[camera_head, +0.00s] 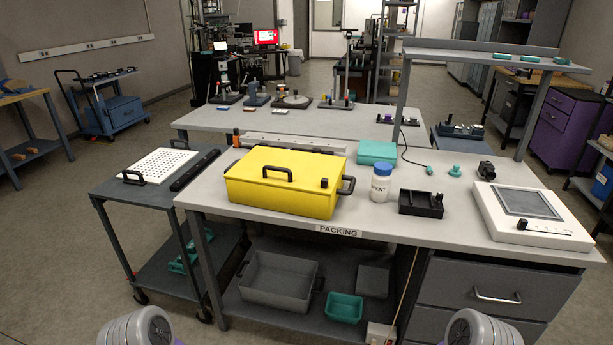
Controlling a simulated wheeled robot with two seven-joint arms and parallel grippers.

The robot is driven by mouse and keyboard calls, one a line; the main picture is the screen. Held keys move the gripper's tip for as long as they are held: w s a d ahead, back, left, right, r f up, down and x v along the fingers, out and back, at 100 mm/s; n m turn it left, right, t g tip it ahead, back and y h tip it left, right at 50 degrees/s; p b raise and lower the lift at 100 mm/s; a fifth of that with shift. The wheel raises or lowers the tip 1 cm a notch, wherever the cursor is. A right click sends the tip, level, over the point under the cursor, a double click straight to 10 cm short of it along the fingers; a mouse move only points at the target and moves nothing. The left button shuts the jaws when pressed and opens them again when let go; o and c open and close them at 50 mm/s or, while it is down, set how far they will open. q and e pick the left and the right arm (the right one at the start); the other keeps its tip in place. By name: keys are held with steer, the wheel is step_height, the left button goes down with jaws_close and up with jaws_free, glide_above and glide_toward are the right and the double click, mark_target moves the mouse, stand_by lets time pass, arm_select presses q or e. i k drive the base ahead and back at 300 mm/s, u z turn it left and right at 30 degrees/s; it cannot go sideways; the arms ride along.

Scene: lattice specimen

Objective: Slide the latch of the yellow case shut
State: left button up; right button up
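The yellow case (270,192) sits on the grey packing table (410,228), left of the middle. Rounded grey parts of my arms show at the bottom edge, left and right. Neither gripper's fingers are in view, and nothing of mine touches the case.
Right of the case stand a white bottle (380,187) with a blue cap, a black tray (421,205) and a white device (530,213) with a grey screen. A teal box (377,152) is behind. A cart (133,200) adjoins the table's left.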

mark_target(324, 181)
steer(key=z, duration=0.1)
steer(key=i, duration=0.65)
steer(key=z, duration=0.6)
